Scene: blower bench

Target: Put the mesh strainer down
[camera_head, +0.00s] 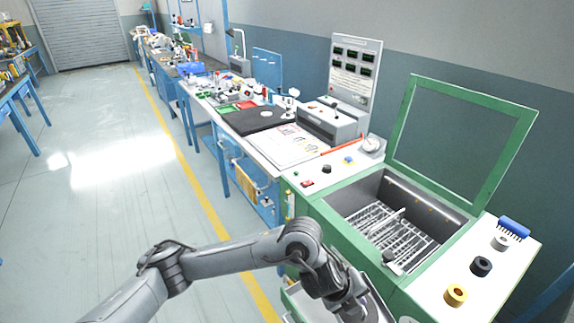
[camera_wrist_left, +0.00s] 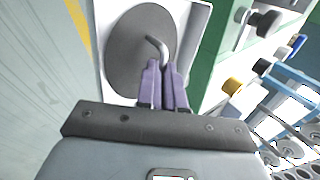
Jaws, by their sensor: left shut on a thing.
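The mesh strainer (camera_wrist_left: 125,60) shows in the left wrist view as a dark grey round disc with a short bent handle. My left gripper (camera_wrist_left: 166,72) has its purple fingers shut on that handle. The disc lies over a white tray-like surface (camera_wrist_left: 196,18) beside the green cabinet; I cannot tell whether it touches it. In the head view my left arm reaches to the front of the green cabinet, with the wrist (camera_head: 350,300) at the bottom edge. The fingertips and strainer are not clear there. My right gripper is not in view.
The green blower cabinet (camera_head: 345,235) stands with its framed lid (camera_head: 460,135) raised. A wire rack (camera_head: 385,230) lies in its basin. Open floor lies left.

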